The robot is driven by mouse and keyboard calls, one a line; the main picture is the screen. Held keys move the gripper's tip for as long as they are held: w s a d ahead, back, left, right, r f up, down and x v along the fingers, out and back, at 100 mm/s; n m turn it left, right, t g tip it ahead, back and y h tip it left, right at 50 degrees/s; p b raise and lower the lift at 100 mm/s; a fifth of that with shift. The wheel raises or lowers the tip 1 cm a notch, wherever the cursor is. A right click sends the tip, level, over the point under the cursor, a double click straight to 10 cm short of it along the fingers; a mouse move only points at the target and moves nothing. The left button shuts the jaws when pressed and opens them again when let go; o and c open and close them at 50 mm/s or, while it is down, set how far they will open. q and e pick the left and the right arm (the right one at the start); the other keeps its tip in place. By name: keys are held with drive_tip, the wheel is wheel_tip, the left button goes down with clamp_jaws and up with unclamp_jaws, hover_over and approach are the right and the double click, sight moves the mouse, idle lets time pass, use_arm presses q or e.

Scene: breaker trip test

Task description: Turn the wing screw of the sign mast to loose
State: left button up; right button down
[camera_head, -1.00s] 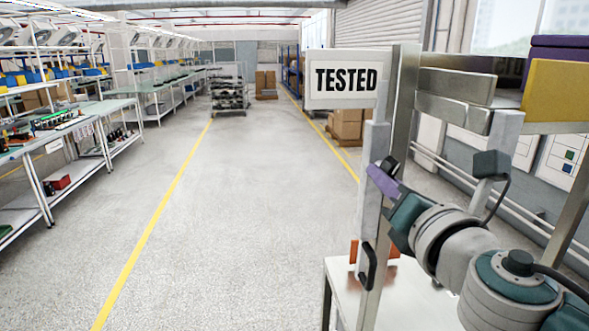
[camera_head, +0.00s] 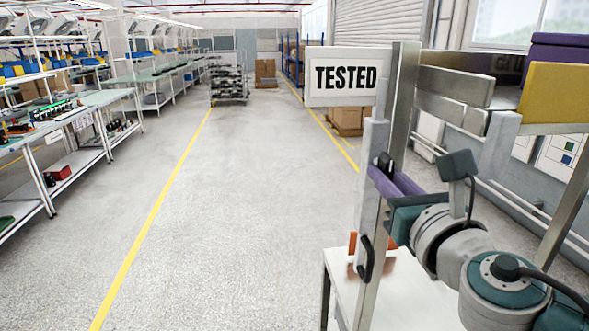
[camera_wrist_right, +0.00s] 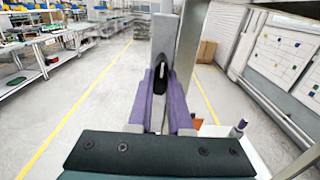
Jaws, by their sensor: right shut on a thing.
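The sign mast (camera_head: 370,210) is a grey upright post on the right in the head view. It carries a white board (camera_head: 342,77) reading "TESTED". The black wing screw (camera_head: 386,161) sits on the post below the board, its wing standing nearly upright. My right gripper (camera_head: 379,176), with purple fingers, is shut on the wing screw. In the right wrist view, the wing screw (camera_wrist_right: 160,76) shows between the two fingers, which partly hide its sides. My left gripper is in neither view.
A black handle (camera_head: 366,259) is on the post below my gripper. A white table (camera_head: 400,300) stands at the post's foot. A metal frame (camera_head: 565,225) with a yellow panel (camera_head: 557,92) stands close on the right. The floor to the left is clear.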

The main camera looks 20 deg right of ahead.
drive_tip(key=c, duration=0.8)
unclamp_jaws()
drive_tip(key=shift+c, duration=0.2)
drive_tip(key=b+v, duration=0.2)
drive_tip(key=v, duration=0.8)
drive_tip(key=shift+d, duration=0.1)
